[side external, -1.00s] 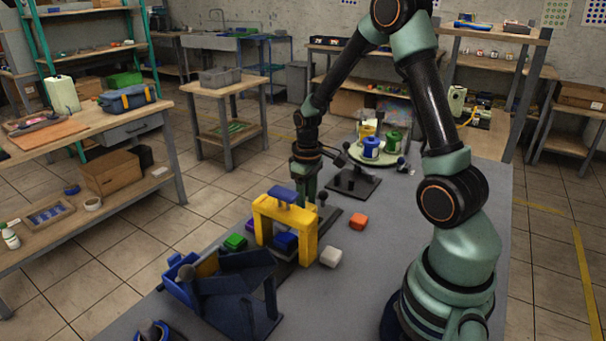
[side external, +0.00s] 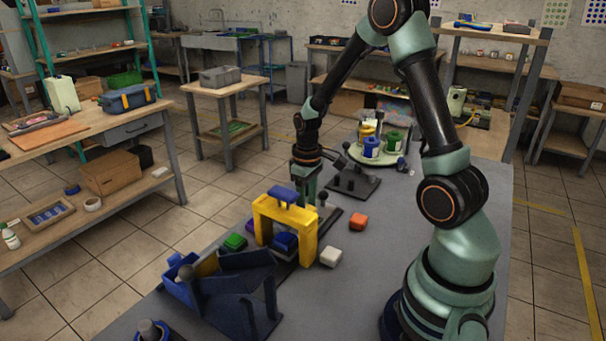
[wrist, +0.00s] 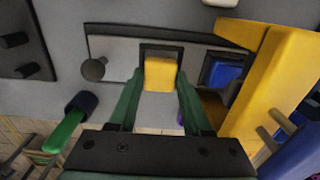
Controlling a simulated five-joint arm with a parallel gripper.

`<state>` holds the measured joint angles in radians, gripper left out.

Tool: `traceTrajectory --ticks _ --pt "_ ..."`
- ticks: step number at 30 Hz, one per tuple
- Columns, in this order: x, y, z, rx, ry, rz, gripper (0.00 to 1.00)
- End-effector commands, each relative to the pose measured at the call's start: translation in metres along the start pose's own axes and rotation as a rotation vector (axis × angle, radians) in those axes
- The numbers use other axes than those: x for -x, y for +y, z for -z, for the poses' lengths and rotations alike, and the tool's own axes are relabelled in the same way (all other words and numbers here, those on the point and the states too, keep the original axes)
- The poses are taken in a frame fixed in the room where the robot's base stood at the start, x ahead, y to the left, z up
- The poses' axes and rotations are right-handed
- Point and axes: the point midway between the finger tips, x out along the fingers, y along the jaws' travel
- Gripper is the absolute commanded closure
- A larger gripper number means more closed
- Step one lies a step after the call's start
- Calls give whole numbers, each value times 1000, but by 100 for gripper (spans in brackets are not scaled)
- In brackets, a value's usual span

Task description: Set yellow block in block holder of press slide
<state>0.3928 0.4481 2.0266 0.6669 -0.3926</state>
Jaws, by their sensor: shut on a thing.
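My gripper (wrist: 160,88) is shut on the yellow block (wrist: 160,75), with one green finger on each side of it. The block is over or within the dark square block holder (wrist: 160,49) of the press slide (wrist: 113,65); I cannot tell how deep it sits. The holder's far edge shows beyond the block. The slide's round knob (wrist: 94,69) is to the left. The yellow press frame (wrist: 262,75) stands close to the right of the holder. In the side view my gripper (side external: 308,198) is down behind the press frame (side external: 262,220), and the yellow block is hidden.
A blue block (wrist: 225,72) sits by the press frame. White (side external: 331,257), orange (side external: 358,221) and green (side external: 235,241) blocks lie around the press. A blue bin (side external: 180,285) is at the front left. A round stand with colored pots (side external: 372,147) is behind.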

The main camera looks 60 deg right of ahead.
Motion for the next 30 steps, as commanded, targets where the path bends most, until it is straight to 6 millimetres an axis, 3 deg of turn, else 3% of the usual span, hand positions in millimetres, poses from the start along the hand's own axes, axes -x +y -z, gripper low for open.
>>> traceTrajectory --ticks 30 --pt "-16 0 0 0 0 0 91"
